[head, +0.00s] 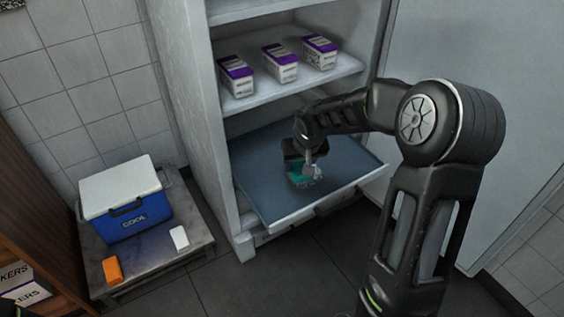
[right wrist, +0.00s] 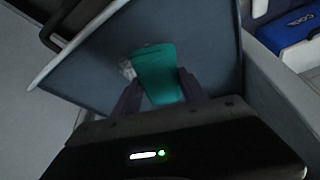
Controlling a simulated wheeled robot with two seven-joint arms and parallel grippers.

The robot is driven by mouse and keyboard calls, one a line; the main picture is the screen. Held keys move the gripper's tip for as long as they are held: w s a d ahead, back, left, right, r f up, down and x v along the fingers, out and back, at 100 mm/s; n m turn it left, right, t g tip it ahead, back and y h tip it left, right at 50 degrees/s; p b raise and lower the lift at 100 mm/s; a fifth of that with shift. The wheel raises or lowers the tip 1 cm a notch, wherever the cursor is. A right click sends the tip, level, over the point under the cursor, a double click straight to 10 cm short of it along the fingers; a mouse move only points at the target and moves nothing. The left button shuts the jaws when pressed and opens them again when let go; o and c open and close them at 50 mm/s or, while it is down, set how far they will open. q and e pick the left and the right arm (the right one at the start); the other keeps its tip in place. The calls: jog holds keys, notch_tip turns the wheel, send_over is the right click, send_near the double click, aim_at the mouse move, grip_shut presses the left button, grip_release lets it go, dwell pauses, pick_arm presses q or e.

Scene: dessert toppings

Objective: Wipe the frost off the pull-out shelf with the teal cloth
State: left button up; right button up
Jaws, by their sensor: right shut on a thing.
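The pull-out shelf (head: 258,205) is a blue-grey tray with a pale front edge, slid out of the lower part of the freezer; it also shows in the right wrist view (right wrist: 100,60). My right gripper (head: 306,172) is over the front half of the shelf, shut on the teal cloth (head: 298,181). In the right wrist view the cloth (right wrist: 158,75) sticks out between the two fingers. A small whitish patch of frost (head: 318,180) lies beside the cloth; it also shows in the right wrist view (right wrist: 127,69). I cannot tell whether the cloth touches the shelf. My left gripper is not in view.
Three purple-and-white cartons (head: 281,64) stand on the shelf above. The freezer door (head: 477,60) is open at the right. A blue cooler (head: 131,208) with a white lid, an orange block (head: 112,270) and a white block (head: 180,238) are on a low table at left.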

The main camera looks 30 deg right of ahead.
jog(key=shift+w+a+r, duration=0.1)
jog(key=shift+w+r, duration=0.05)
jog(key=shift+w, duration=0.4)
jog(key=shift+w+a+r, duration=0.1)
jog(key=shift+w+r, duration=0.05)
jog(key=shift+w, duration=0.4)
jog(key=shift+s, duration=0.1)
jog(key=shift+f, duration=0.15)
